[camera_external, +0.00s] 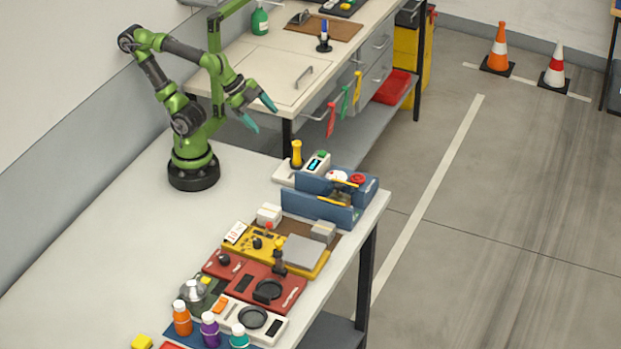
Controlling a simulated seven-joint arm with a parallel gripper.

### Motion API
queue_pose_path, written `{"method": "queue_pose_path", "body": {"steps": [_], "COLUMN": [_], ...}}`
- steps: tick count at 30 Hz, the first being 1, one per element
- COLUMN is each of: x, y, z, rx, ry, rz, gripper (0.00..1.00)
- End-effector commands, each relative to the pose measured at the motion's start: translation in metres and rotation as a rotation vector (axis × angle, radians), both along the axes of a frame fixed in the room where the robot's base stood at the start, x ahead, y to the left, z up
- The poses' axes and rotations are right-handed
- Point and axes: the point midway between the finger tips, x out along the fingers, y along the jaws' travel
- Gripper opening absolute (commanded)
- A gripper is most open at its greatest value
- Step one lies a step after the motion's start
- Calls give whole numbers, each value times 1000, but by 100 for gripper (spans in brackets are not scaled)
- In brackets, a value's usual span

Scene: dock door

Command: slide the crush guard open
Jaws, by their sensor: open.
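My gripper (260,113) is open and empty, with its two teal fingers spread apart. It hangs in the air at the left end of the other bench, well above and behind the row of devices. A blue device with upright walls (315,207) stands near the right edge of my table. Yellow-edged dark parts (338,189) and a red round knob (357,180) show in and behind it. I cannot tell for certain which part is the crush guard, nor how far open it is. My gripper is apart from all of these.
A pale box with a yellow lever (296,155) stands behind the blue device. A yellow panel (262,243), red panels (270,288) and several bottles (209,328) fill the front right. The left of my white table (120,235) is mostly clear. A second bench (275,75) stands behind.

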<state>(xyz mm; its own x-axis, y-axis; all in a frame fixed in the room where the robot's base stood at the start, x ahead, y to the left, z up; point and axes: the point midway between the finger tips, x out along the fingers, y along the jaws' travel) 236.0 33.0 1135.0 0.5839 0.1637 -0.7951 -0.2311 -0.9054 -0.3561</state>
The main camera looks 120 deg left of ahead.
Motion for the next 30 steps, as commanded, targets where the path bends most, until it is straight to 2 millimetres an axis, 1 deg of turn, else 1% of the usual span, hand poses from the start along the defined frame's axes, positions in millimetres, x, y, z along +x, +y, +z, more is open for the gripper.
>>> {"method": "queue_pose_path", "body": {"steps": [2,3,5,7,8,10,11,13,17,18,20,24,27,30], "x": [0,0,1,3,6,21,29,52,98,113,135,187,220,243], "y": [0,0,0,1,1,1,1,0,-2,-2,-3,-6,-9,-11], "z": [0,0,-2,-10,-12,-11,-9,-4,4,5,6,3,-1,-1], "rx": [0,0,1,0,0,-8,-14,-45,-135,-166,-211,-321,-391,-446], "ry": [0,1,11,45,60,89,107,150,233,257,295,379,432,466], "rz": [0,0,2,4,5,11,16,50,173,219,295,495,650,799], "gripper": [76,70,61,50,50,50,50,50,50,50,50,50,50,50]}}
